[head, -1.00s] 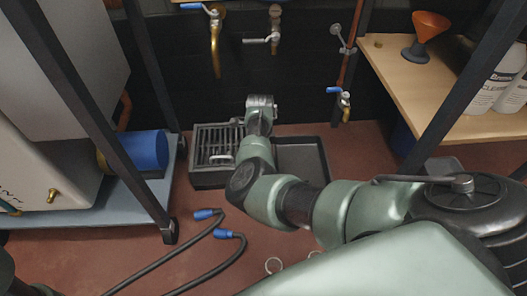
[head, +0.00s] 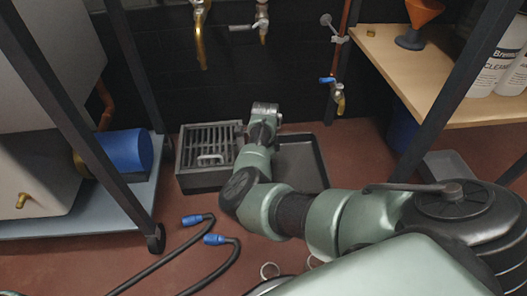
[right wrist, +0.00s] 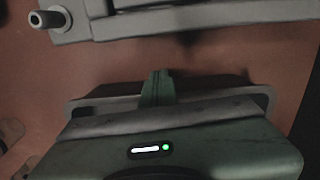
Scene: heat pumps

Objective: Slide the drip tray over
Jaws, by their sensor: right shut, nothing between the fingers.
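A dark, shallow, empty tray (head: 312,168), which looks like the drip tray, lies on the red floor by the black wall. A dark box with a slatted grate and a light handle (head: 196,178) stands left of it. My right arm reaches down between them, and its wrist covers the tray's left part. In the right wrist view my right gripper (right wrist: 157,86) is shut and empty, low over the floor. A grey bar-like edge with a round peg (right wrist: 180,22) lies ahead of the fingers, apart from them. The fingertips are hidden in the head view. My left gripper is not in view.
Two black hoses with blue ends (head: 205,228) lie on the floor in front. A wheeled rack with a blue cylinder (head: 126,155) stands left. A wooden shelf (head: 395,75) with an orange funnel (head: 424,12) and bottles is at right. Taps hang on the wall above.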

